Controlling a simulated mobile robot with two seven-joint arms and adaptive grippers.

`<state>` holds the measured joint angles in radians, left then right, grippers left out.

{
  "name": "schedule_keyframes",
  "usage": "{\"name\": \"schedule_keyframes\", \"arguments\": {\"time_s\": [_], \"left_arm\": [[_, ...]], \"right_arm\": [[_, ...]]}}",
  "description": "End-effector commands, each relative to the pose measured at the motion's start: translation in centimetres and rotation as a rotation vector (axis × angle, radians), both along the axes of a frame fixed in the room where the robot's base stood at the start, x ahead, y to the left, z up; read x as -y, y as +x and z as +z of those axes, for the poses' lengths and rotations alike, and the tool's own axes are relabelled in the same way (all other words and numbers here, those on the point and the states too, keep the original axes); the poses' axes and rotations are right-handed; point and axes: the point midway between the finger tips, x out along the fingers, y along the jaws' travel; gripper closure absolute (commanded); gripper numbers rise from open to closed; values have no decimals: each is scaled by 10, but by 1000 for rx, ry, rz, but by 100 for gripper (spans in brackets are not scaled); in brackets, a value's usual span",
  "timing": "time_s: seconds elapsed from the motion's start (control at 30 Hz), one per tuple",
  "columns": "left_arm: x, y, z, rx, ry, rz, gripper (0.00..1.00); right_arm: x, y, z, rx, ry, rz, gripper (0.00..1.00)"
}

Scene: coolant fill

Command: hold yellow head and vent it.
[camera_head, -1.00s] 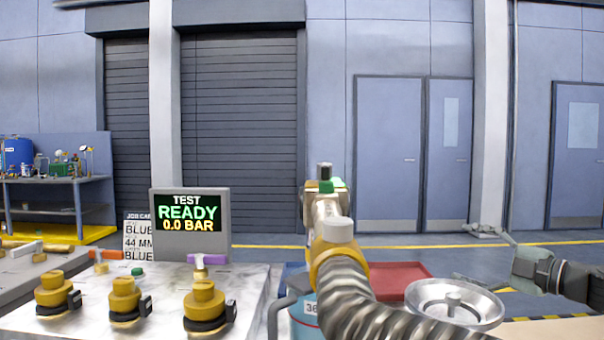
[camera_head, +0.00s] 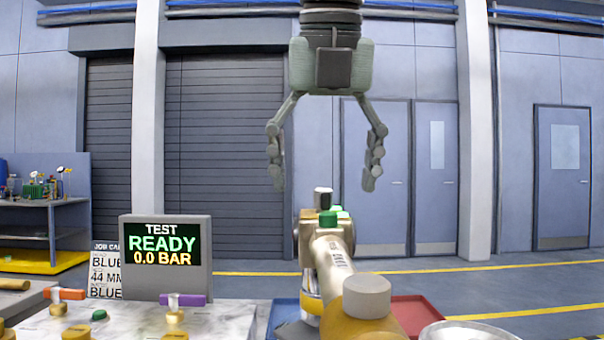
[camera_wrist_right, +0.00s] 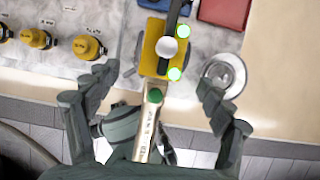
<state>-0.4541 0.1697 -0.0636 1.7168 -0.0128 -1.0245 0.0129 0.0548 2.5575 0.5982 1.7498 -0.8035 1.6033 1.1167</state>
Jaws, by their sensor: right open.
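The yellow head (camera_head: 360,329) is at the bottom middle of the head view, with a grey knob on top and a silver handle with a green button behind it. In the right wrist view the yellow head (camera_wrist_right: 149,52) lies between and beyond my fingertips, with a white knob and a green button (camera_wrist_right: 155,96) on its silver neck. My right gripper (camera_head: 322,170) hangs fingers down above the head's silver neck, open, empty and apart from it. It also shows in the right wrist view (camera_wrist_right: 160,88), its fingers spread either side of the neck. My left gripper is out of view.
A test display (camera_head: 166,258) reads READY, 0.0 BAR, beside a job card (camera_head: 106,272). Several yellow caps (camera_wrist_right: 88,47) stand on the marble bench left of the head. A steel dish (camera_wrist_right: 232,72) and a red tray (camera_wrist_right: 226,10) lie to its right.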

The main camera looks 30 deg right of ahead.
Motion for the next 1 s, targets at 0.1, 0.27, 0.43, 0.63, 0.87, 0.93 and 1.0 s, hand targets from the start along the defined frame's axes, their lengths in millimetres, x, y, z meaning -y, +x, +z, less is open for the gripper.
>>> {"name": "schedule_keyframes", "arguments": {"time_s": [0.1, 0.27, 0.43, 0.63, 0.87, 0.93, 1.0], "left_arm": [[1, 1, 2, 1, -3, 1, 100], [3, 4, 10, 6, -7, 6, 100], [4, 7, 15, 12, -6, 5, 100], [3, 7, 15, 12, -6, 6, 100], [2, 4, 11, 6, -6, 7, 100], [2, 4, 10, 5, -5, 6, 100], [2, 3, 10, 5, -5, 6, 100]], "right_arm": [[2, 2, -9, -3, -11, -6, 19], [7, 10, -32, -4, -8, -3, 19], [12, 18, -54, -3, -6, -3, 19], [15, 24, -69, -1, -5, -1, 19], [15, 25, -71, 1, -5, -2, 19], [15, 25, -71, 1, -5, -2, 19], [15, 25, -70, 1, -5, -2, 28]]}}
